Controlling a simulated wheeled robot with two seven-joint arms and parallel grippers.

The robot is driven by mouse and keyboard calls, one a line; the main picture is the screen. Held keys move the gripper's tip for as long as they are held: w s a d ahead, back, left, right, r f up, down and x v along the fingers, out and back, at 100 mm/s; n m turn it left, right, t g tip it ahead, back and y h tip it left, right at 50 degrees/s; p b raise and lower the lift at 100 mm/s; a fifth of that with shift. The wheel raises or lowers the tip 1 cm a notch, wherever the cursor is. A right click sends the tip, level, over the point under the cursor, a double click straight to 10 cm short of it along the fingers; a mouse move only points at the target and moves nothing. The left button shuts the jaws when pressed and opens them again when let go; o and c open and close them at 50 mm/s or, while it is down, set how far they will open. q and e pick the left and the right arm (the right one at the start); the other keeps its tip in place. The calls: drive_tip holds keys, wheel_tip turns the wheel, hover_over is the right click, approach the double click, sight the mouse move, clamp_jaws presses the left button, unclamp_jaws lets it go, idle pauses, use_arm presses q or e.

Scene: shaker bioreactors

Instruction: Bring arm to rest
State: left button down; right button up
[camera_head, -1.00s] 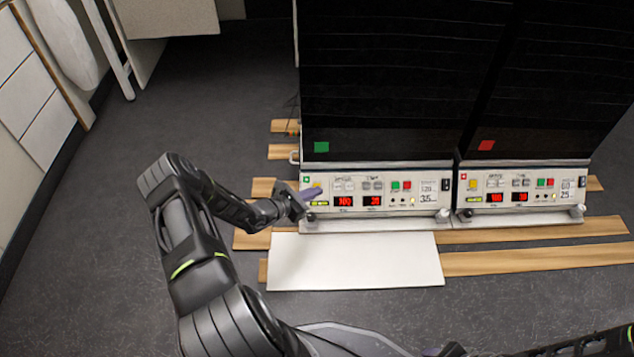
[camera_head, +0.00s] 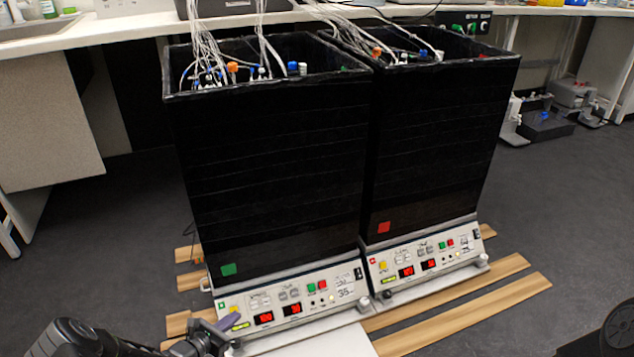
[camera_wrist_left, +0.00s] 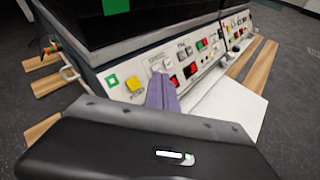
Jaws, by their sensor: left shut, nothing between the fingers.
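My left gripper (camera_head: 230,322) is at the lower left of the head view, in front of the left end of the left shaker's control panel (camera_head: 290,306). Its purple fingers are shut with nothing between them. In the left wrist view the fingers (camera_wrist_left: 161,92) stand together before the panel near the yellow button (camera_wrist_left: 135,84); I cannot tell whether they touch it. The left shaker's black box (camera_head: 275,170) has a green square, and the right shaker's black box (camera_head: 435,140) a red one. Dark parts at the lower right edge seem to be my right arm; its gripper is out of view.
Both shakers stand on wooden boards (camera_head: 455,326) on the dark floor, with a white board (camera_head: 325,345) in front. Tubes (camera_head: 265,35) run from the boxes up to the bench (camera_head: 110,32) behind. Open floor lies at right (camera_head: 570,200).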

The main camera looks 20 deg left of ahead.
use_arm(q)
drive_tip(key=shift+f, duration=0.1)
